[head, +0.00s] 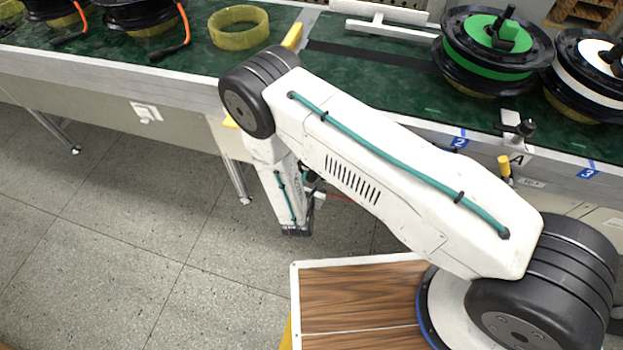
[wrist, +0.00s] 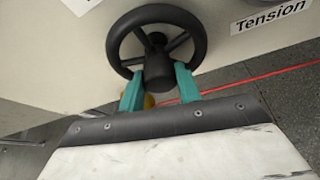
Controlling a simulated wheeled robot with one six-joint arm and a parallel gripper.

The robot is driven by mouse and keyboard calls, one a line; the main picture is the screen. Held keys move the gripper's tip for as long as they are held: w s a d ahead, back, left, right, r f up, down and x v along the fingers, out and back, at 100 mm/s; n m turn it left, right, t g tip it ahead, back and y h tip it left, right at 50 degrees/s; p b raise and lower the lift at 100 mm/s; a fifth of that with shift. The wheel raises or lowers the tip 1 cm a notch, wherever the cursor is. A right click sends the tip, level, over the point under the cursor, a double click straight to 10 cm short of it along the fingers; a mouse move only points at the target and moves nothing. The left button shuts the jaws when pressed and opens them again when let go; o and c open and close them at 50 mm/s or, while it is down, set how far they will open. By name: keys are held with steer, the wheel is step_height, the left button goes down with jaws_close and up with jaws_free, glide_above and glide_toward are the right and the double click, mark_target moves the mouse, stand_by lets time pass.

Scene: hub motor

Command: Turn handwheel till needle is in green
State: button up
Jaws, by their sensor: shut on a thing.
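The black handwheel (wrist: 202,38) is on a pale panel in the upper middle of the wrist view, with its spokes and centre hub showing. My gripper (wrist: 159,76) has its two teal fingers at the wheel's lower part, one on each side of the hub, and is shut on the wheel. The lower rim is partly hidden by the fingers. A "Tension" label (wrist: 271,17) is to the right of the wheel. A dark curved edge of something round is cut off above the label, and no needle or green band shows. In the head view my arm hides the wheel.
In the head view the green-topped bench (head: 345,75) runs across the back. It bears a yellow ring (head: 239,27), a green spool (head: 478,47) and a white spool (head: 590,62). The tiled floor (head: 120,240) is clear at left. A red line (wrist: 255,80) crosses the wrist view.

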steer(key=n+g+h, duration=0.1)
steer(key=n+h, duration=0.1)
steer(key=n, duration=0.2)
steer(key=shift+a+h, duration=0.1)
steer(key=shift+h, duration=0.2)
steer(key=n+h, duration=0.2)
steer(key=n, duration=0.1)
steer(key=shift+a+n, duration=0.1)
steer(key=shift+n, duration=0.3)
stand_by(0.4)
steer(key=o, duration=1)
steer(key=shift+c, duration=0.2)
steer(key=v, duration=0.7)
steer(key=shift+s+a, duration=0.2)
steer(key=shift+a, duration=0.15)
